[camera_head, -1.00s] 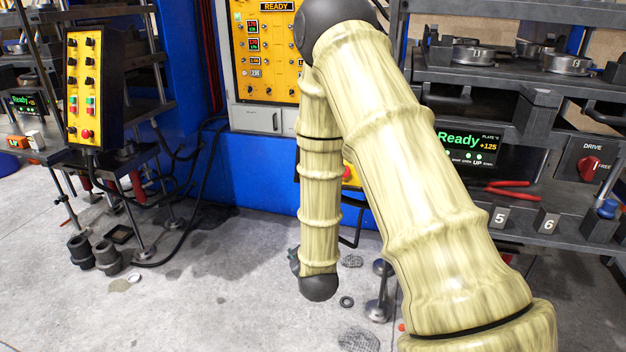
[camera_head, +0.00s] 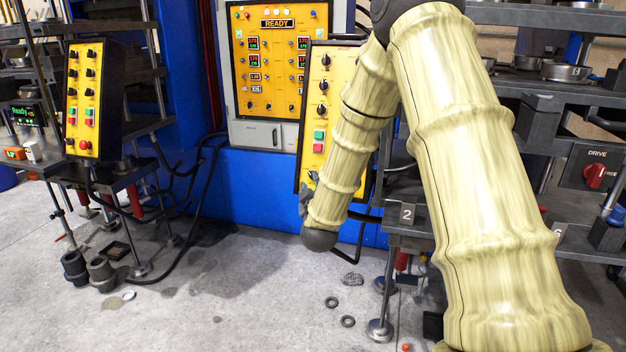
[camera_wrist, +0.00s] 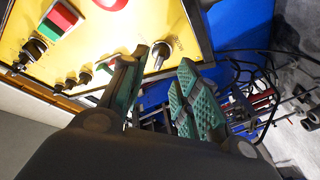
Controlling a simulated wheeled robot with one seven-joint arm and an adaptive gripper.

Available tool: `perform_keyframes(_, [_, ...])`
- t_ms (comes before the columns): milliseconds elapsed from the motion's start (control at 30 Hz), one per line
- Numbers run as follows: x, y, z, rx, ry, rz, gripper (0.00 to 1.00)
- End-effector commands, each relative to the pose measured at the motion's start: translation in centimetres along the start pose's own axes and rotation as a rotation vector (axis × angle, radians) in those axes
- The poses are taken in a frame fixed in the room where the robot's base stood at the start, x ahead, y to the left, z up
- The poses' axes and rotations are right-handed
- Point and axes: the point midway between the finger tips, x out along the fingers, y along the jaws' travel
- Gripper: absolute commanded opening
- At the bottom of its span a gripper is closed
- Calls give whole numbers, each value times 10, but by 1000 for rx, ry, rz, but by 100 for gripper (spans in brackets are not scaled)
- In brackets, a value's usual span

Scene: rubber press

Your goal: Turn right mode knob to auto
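The right yellow control panel (camera_head: 316,166) stands behind my arm in the head view, with its right part hidden. Its knobs (camera_head: 323,85) and its green (camera_head: 319,135) and red buttons show at the left side. In the wrist view the panel (camera_wrist: 30,15) fills the upper left. A single black knob (camera_wrist: 161,48) near its edge lies just beyond my fingertips, close to the left one; contact cannot be told. Labels and knob setting are not readable. My gripper (camera_wrist: 164,58) is open, its green pads apart and nothing held between them. In the head view it is mostly hidden.
A second yellow control box (camera_head: 82,100) stands at the left. The main cabinet panel (camera_head: 275,75) reading READY is behind. Press racks (camera_head: 480,75) fill the right side.

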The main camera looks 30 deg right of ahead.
Motion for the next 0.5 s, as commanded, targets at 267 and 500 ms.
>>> perform_keyframes(267, [39, 0, 0, 1, -1, 1, 31])
perform_keyframes(500, [52, 0, 1, 1, -1, -1, 31])
